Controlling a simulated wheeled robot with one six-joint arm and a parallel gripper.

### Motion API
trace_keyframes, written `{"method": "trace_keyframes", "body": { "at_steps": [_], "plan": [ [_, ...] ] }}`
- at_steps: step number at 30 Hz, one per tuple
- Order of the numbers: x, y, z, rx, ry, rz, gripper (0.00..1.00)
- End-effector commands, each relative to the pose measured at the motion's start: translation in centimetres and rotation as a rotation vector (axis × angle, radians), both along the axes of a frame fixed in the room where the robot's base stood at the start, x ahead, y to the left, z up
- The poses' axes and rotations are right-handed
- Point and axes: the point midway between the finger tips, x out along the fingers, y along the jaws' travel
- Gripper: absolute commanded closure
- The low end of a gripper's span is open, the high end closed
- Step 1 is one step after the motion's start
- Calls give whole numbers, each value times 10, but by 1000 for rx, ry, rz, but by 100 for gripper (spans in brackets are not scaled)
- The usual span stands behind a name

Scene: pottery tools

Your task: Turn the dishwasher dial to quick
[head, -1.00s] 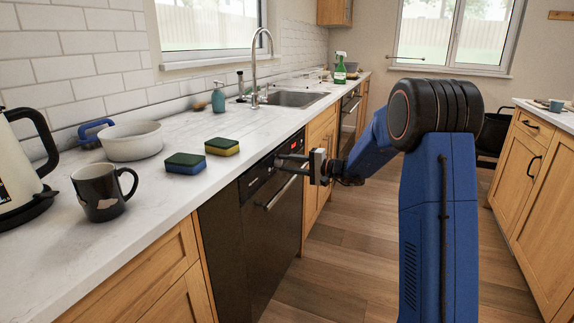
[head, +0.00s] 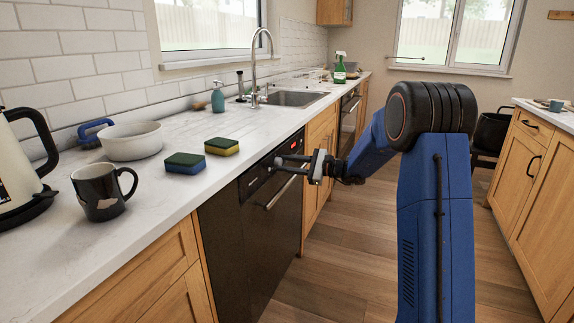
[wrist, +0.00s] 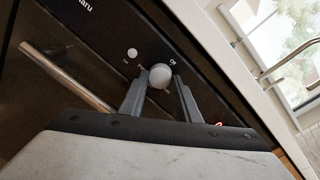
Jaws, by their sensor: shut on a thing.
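The black dishwasher (head: 235,232) stands under the counter, with its control panel along the top edge. In the wrist view the pale round dial (wrist: 160,75) sits on the dark panel (wrist: 110,35). My gripper (wrist: 160,78) has one finger on each side of the dial and is shut on it.
The metal dishwasher handle (wrist: 70,78) runs close beside the dial. Above the panel is the counter edge, with two sponges (head: 185,163) (head: 222,147), a dark mug (head: 100,190) and a white bowl (head: 132,142) on the counter. The wooden floor (head: 340,265) is clear.

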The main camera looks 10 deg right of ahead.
Motion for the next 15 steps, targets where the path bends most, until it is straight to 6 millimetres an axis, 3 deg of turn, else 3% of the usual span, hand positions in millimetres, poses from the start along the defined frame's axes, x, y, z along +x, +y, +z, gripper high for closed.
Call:
{"method": "trace_keyframes", "body": {
  "at_steps": [15],
  "plan": [
    [0, -1, -2, 276, 383, -2, 93]
  ]
}}
